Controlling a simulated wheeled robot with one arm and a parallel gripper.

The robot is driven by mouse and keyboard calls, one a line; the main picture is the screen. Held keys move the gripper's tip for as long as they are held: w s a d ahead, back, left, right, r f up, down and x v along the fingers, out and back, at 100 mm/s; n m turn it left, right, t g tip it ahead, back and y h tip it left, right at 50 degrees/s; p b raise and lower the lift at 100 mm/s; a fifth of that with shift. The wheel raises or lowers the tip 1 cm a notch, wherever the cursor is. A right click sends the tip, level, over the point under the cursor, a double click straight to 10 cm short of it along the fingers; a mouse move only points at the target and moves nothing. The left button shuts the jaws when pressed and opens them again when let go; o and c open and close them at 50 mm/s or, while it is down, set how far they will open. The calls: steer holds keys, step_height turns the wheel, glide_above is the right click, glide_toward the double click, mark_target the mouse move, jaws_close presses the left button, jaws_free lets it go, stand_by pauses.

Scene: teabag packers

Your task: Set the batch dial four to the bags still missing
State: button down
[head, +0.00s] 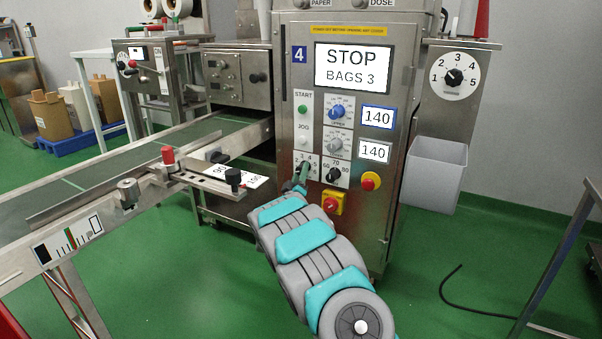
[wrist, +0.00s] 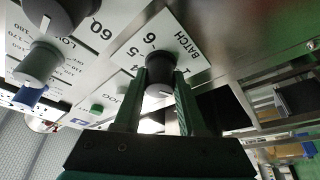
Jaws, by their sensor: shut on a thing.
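The machine marked 4 has a screen (head: 352,67) reading STOP and BAGS 3. Its batch dial (head: 315,162) is low on the front panel, mostly behind my gripper in the head view. The wrist view shows the dial's white plate (wrist: 137,52) with the word BATCH and a 6. My gripper (head: 301,183), also in the wrist view (wrist: 160,85), is shut on the dark batch knob (wrist: 158,76), one finger on each side. I cannot tell which number the knob points to.
A black knob (head: 333,175) marked 60, 70, 80 sits just right of the batch dial. A red stop button (head: 331,203) on yellow is below, another (head: 370,181) to the right. A metal conveyor (head: 110,170) runs left. A numbered dial (head: 454,77) is at upper right.

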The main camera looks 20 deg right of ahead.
steer(key=m+h, duration=0.1)
steer(key=m, duration=0.1)
steer(key=m+h, duration=0.1)
steer(key=m, duration=0.1)
steer(key=shift+w+a+f+g, duration=0.1)
steer(key=shift+a+g, duration=0.1)
steer(key=shift+g, duration=0.2)
steer(key=m+g+h, duration=0.1)
steer(key=m, duration=0.3)
steer(key=m+g+h+b, duration=0.1)
steer(key=m+h, duration=0.1)
steer(key=m, duration=0.1)
steer(key=shift+w+f+m, duration=0.1)
steer(key=shift+m, duration=0.3)
steer(key=m+g+h+b, duration=0.1)
steer(key=m, duration=0.2)
steer(key=m+g, duration=0.2)
steer(key=m, duration=0.1)
steer(key=shift+m+h+b, duration=0.35)
steer(key=shift+m+h, duration=0.05)
steer(key=shift+m+g+b, duration=0.35)
steer(key=shift+m+g, duration=0.5)
steer(key=shift+m, duration=0.7)
steer(key=shift+m+g+b, duration=0.35)
steer(key=shift+m+g, duration=0.5)
steer(key=shift+m, duration=0.7)
steer(key=shift+c, duration=2.4)
jaws_free()
steer(key=shift+r, duration=0.2)
steer(key=shift+a, duration=0.1)
